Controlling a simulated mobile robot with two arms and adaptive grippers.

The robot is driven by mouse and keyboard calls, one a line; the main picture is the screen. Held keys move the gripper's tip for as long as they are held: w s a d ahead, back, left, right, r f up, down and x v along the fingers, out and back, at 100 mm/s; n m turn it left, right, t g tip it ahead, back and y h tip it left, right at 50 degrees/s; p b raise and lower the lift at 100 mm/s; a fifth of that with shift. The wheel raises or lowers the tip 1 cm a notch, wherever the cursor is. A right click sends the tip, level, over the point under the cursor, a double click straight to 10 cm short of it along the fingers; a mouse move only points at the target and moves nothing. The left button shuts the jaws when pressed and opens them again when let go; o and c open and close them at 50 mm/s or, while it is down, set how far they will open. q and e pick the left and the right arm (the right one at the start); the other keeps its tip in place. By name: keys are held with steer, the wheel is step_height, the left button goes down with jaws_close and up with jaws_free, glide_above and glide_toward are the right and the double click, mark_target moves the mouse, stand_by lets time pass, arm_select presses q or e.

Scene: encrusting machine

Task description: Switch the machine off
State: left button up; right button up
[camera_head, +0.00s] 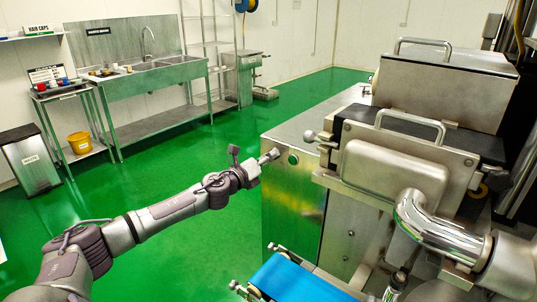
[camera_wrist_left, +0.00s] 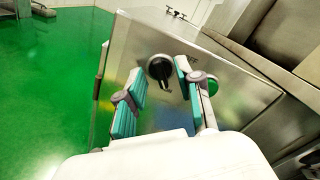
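The machine (camera_head: 295,205) is a stainless steel unit at the right of the head view. Its front panel (camera_wrist_left: 165,110) fills the middle of the left wrist view. A black rotary knob (camera_wrist_left: 160,68) sits on this panel, with its pointer toward the bottom of the picture. A green round button (camera_head: 293,158) is to the right of the knob, partly hidden behind a finger in the wrist view. My left gripper (camera_head: 265,158) is at the panel's upper left. Its teal-padded fingers are open on either side of the knob; contact cannot be told. My right gripper is out of view.
A blue conveyor belt (camera_head: 295,280) juts out low in front of the machine. A chrome pipe (camera_head: 425,225) and metal housing stand at the right. A sink table (camera_head: 150,80), a trolley with a yellow bucket (camera_head: 80,142) and a waste bin (camera_head: 30,160) stand far left. Green floor between is clear.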

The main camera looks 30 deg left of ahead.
arm_select(q)
steer(key=shift+w, duration=0.15)
jaws_close()
stand_by(0.4)
steer(key=shift+f+n+p, duration=0.15)
steer(key=shift+n+p, duration=3.3)
steer(key=shift+n, duration=5.65)
